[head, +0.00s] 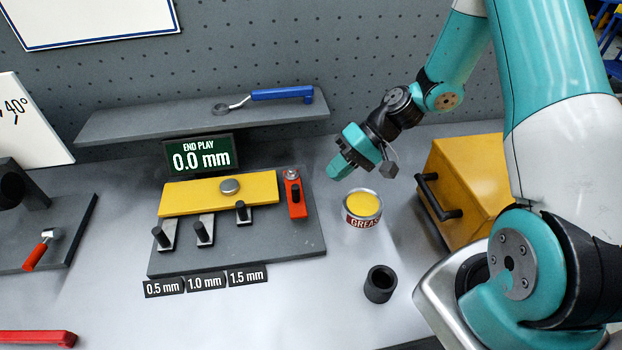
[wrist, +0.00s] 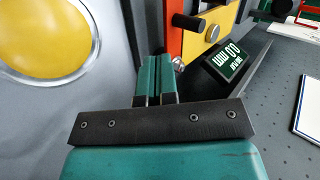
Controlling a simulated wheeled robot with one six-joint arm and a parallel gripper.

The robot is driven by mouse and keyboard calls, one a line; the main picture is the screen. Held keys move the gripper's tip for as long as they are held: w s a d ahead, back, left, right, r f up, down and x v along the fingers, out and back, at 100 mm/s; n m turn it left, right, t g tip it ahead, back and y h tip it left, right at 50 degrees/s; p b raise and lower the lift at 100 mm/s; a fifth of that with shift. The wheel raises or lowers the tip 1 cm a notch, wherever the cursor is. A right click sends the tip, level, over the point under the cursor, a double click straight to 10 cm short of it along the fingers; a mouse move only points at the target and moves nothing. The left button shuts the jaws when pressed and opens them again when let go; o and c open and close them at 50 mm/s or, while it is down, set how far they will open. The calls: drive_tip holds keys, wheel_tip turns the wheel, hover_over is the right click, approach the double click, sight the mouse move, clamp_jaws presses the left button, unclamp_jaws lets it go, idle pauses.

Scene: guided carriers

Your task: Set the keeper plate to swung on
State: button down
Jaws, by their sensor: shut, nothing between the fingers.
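The red keeper plate (head: 297,206) stands on the grey fixture board just right of the yellow bar (head: 200,198), with a silver pivot at its far end and a black knob. It lies roughly along the bar's right end; I cannot tell whether it overlaps the bar. In the wrist view the red plate (wrist: 174,46) is beyond my fingertips, its black knob (wrist: 187,22) sticking out. My gripper (head: 338,170) is shut and empty, above and to the right of the keeper plate, apart from it. In the wrist view my gripper (wrist: 157,62) has its teal fingers together near the silver pivot (wrist: 178,64).
A grease tin (head: 362,207) stands right of the board, below my gripper. A yellow box (head: 470,170) with a black handle is further right. A black sleeve (head: 380,284) stands in front. The display (head: 200,155) reads 0.0 mm. A shelf (head: 150,121) with a wrench runs behind.

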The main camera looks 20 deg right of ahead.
sight(300, 194)
drive_tip(key=a, duration=0.2)
drive_tip(key=a+f+p, duration=0.1)
drive_tip(key=a, duration=0.1)
drive_tip(key=a+f+p, duration=0.1)
drive_tip(key=a, duration=0.1)
drive_tip(key=shift+w, duration=0.2)
